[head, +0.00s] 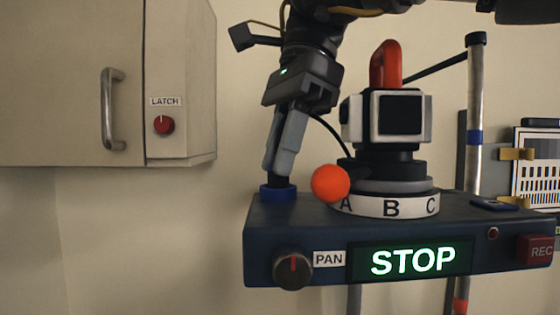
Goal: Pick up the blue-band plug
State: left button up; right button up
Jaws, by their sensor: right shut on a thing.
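The blue-band plug (278,193) shows as a dark stub with a wide blue ring, at the left end of the dark blue console's top. My right gripper (281,172) comes down from above and is shut on the plug's dark upper part. The fingers hide most of the stub. The blue ring sits just below the fingertips, at the console top; I cannot tell whether it touches the top or is slightly above it. My left gripper is not in view.
The console (262,238) carries a PAN knob (292,270) and a lit STOP display (412,260). An orange ball (330,183) and a lettered turntable (391,207) with a camera-like head (400,115) stand just right of the gripper. A wall cabinet (60,80) is at left.

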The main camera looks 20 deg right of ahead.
notch_tip(320, 180, up, 4)
jog(key=shift+a+f, duration=0.1)
jog(key=shift+f, duration=0.1)
jog(key=v, duration=0.4)
jog(key=shift+a+r, duration=0.25)
jog(key=shift+a, duration=0.1)
jog(key=shift+a+r, duration=0.2)
jog(key=shift+r, duration=0.4)
jog(key=shift+s+d, duration=0.1)
jog(key=shift+d, duration=0.05)
